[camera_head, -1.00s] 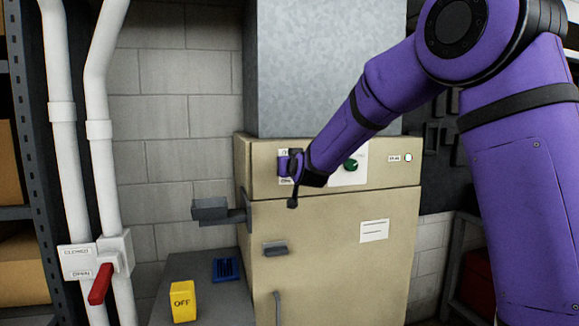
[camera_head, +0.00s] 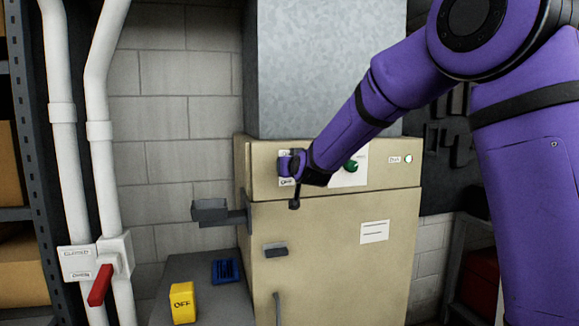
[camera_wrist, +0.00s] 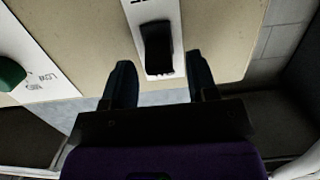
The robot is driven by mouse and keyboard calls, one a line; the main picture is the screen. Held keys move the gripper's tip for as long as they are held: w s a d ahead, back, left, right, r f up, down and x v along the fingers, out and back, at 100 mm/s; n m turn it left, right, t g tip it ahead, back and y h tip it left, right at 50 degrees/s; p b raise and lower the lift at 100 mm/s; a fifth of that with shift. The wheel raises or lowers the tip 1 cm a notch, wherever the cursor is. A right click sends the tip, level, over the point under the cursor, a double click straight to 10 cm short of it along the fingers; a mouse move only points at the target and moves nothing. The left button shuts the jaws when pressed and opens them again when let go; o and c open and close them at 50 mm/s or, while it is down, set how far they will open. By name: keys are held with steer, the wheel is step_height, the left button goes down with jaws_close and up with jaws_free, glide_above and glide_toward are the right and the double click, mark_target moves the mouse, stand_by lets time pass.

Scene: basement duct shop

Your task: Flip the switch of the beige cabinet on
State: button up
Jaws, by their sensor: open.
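The beige cabinet (camera_head: 330,220) stands in the middle of the head view, with a control strip along its top. Its switch, a black rocker (camera_wrist: 158,46) on a white plate (camera_wrist: 136,14), shows in the wrist view. In the head view my gripper (camera_head: 296,180) mostly covers the switch; part of a label reading OFF shows below. In the wrist view my gripper (camera_wrist: 161,82) is open and empty, with one dark finger on each side of the rocker's near end. Whether the fingers touch it, and which way it is set, I cannot tell.
A green knob (camera_head: 351,165) and a small indicator (camera_head: 408,158) sit right of the switch. A grey bracket (camera_head: 210,211) juts out left of the cabinet. A yellow OFF block (camera_head: 182,302) and a blue item (camera_head: 225,270) lie below. White pipes (camera_head: 66,150) carry a red lever (camera_head: 100,286).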

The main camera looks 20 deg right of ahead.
steer(key=s+r, duration=0.1)
steer(key=s, duration=0.8)
steer(key=shift+s, duration=0.2)
steer(key=shift+r, duration=0.1)
steer(key=s+d+f+g, duration=0.2)
steer(key=s+g, duration=0.1)
steer(key=s, duration=0.9)
steer(key=s+d+f+g, duration=0.2)
steer(key=s+g, duration=0.2)
steer(key=s, duration=0.9)
steer(key=s+d+f+g, duration=0.2)
steer(key=s+d+g, duration=0.1)
steer(key=s, duration=1)
steer(key=shift+f+g, duration=0.3)
steer(key=shift+g, duration=0.2)
steer(key=shift+s, duration=0.1)
